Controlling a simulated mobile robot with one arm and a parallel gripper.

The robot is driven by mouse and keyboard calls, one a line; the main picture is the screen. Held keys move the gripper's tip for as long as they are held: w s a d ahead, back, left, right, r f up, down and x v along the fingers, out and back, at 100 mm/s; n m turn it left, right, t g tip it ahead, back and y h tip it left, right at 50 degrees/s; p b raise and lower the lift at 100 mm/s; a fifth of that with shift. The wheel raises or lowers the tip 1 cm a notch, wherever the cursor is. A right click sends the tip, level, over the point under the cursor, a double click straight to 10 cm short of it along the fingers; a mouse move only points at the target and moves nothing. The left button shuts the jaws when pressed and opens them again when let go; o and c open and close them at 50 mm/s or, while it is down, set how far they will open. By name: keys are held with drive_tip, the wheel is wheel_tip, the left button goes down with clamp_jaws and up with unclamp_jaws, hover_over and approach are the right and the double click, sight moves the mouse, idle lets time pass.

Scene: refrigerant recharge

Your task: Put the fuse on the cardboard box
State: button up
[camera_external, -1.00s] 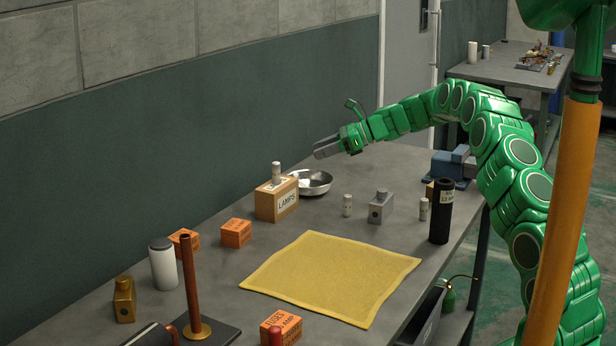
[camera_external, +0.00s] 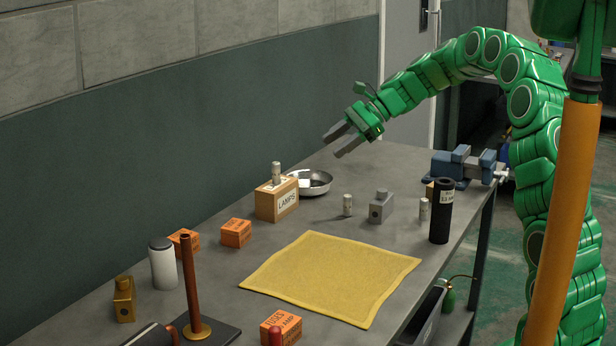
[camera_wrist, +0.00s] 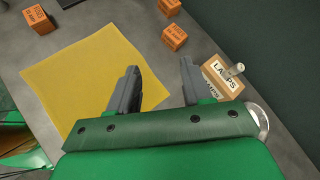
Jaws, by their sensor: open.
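The cardboard box (camera_external: 277,202), labelled LAMPS, stands on the workbench; it also shows in the wrist view (camera_wrist: 213,76). A small silver cylinder like a fuse (camera_external: 277,172) stands upright on its top, also seen in the wrist view (camera_wrist: 238,69). Two similar small cylinders stand on the bench, one in the middle (camera_external: 347,205) and one (camera_external: 424,210) beside a black tube. My gripper (camera_external: 335,148) is open and empty, in the air above and behind the box and the metal bowl. Its two spread fingers (camera_wrist: 158,70) show in the wrist view with nothing between them.
A metal bowl (camera_external: 322,188) sits just behind the box. A grey block (camera_external: 380,207), black tube (camera_external: 440,215) and blue vise (camera_external: 460,163) are to the right. Orange boxes (camera_external: 236,233) and a copper pipe (camera_external: 190,280) stand at left. A yellow cloth (camera_external: 330,276) lies flat.

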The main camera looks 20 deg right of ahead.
drive_tip(key=s+d+n+h, duration=0.3)
drive_tip(key=s+d, duration=0.4)
drive_tip(key=s, duration=0.9)
drive_tip(key=s+d+f+n+g+h, duration=0.1)
drive_tip(key=s+d+n+h, duration=0.3)
drive_tip(key=s, duration=1.2)
drive_tip(key=s+d+f+n+g+h, duration=0.1)
drive_tip(key=s+d+n+h, duration=0.2)
drive_tip(key=s+d+n, duration=0.3)
drive_tip(key=s+d, duration=0.5)
drive_tip(key=s, duration=0.5)
drive_tip(key=shift+s+f+n+h, duration=0.2)
drive_tip(key=shift+s+n+h, duration=0.15)
drive_tip(key=shift+n+h, duration=0.05)
